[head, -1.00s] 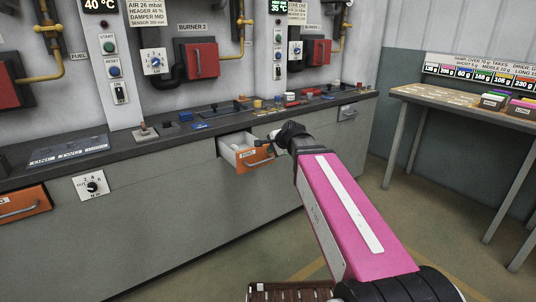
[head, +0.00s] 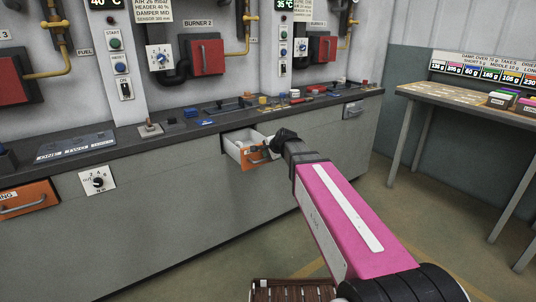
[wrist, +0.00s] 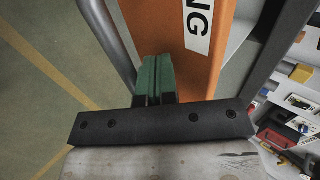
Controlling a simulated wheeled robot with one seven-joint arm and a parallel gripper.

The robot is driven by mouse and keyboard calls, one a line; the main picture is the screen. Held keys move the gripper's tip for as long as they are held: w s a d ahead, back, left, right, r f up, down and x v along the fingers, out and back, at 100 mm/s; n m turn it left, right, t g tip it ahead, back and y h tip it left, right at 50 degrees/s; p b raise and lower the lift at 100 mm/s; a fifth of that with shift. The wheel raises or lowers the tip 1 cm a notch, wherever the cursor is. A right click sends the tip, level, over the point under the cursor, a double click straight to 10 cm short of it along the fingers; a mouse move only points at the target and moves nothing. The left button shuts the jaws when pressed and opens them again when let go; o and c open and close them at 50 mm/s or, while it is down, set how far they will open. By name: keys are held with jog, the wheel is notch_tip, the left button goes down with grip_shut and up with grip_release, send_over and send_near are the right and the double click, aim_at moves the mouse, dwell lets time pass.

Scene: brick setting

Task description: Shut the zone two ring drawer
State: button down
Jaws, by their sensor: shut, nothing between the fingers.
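The open drawer has an orange front (head: 254,162) with a grey bar handle, and its pale inside (head: 240,140) shows below the middle of the worktop. Its label, ending in "NG", shows in the wrist view (wrist: 199,22). My gripper (head: 270,149) is at the right end of this front. In the wrist view my green fingertips (wrist: 157,78) are together, close against the orange front (wrist: 185,65), between the handle bar (wrist: 103,35) and the label. I cannot tell whether they touch it. My wrist hides part of the drawer's right side.
Another orange drawer front (head: 27,200) is at the far left, next to a white dial plate (head: 98,181). The worktop (head: 165,140) carries switches and small parts. A side table (head: 450,98) stands right. The floor before the cabinet is clear.

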jog(key=w+a, duration=0.3)
jog(key=w, duration=0.2)
jog(key=w+a, duration=0.4)
jog(key=w, duration=0.2)
jog(key=w+a, duration=0.4)
jog(key=w, duration=0.1)
jog(key=shift+w+a, duration=0.15)
jog(key=shift+w, duration=0.25)
jog(key=shift+w+r, duration=0.1)
jog(key=s+f+v, duration=0.1)
jog(key=v, duration=0.9)
jog(key=s+d+f+n+g+h, duration=0.1)
jog(key=s+d+f+n+g, duration=0.1)
jog(key=s+d+f, duration=0.6)
jog(key=s+d+f+n+g+h, duration=0.2)
jog(key=s+d+f+n, duration=0.3)
jog(key=s, duration=1)
jog(key=s+d+f+n+g+h, duration=0.2)
jog(key=s+d+f+n+g, duration=0.1)
jog(key=s+d+f, duration=0.8)
jog(key=shift+s+d+f+n+g, duration=0.25)
jog(key=shift+s+f+n+g, duration=0.3)
jog(key=shift+f, duration=0.35)
jog(key=shift+w, duration=0.1)
